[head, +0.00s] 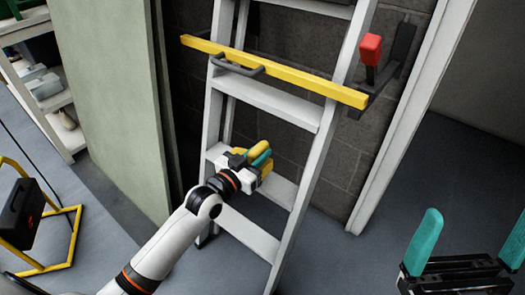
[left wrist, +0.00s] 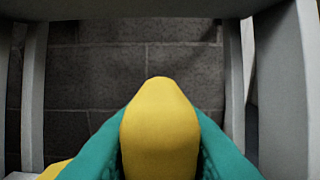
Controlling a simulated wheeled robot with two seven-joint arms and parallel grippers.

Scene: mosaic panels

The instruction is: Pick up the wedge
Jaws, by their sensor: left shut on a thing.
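The wedge (head: 258,146) is a yellow, rounded piece. In the left wrist view it (left wrist: 160,125) stands in the middle between the two teal fingers. My left gripper (head: 261,155) is shut on it, in front of a lower step of the grey ladder (head: 283,190). In the head view the gripper hides part of the wedge, and I cannot tell whether the wedge touches the step. More yellow (left wrist: 54,171) shows at the bottom left of the left wrist view. My right gripper (head: 472,243) is at the lower right with its teal fingers wide apart and nothing between them.
A yellow bar (head: 310,77) with a grey handle crosses the ladder higher up. A red-topped object (head: 370,50) is by the ladder's right rail. A green panel (head: 110,90) and white shelves (head: 60,100) are at left, with a yellow frame (head: 75,232) below. Floor at right is clear.

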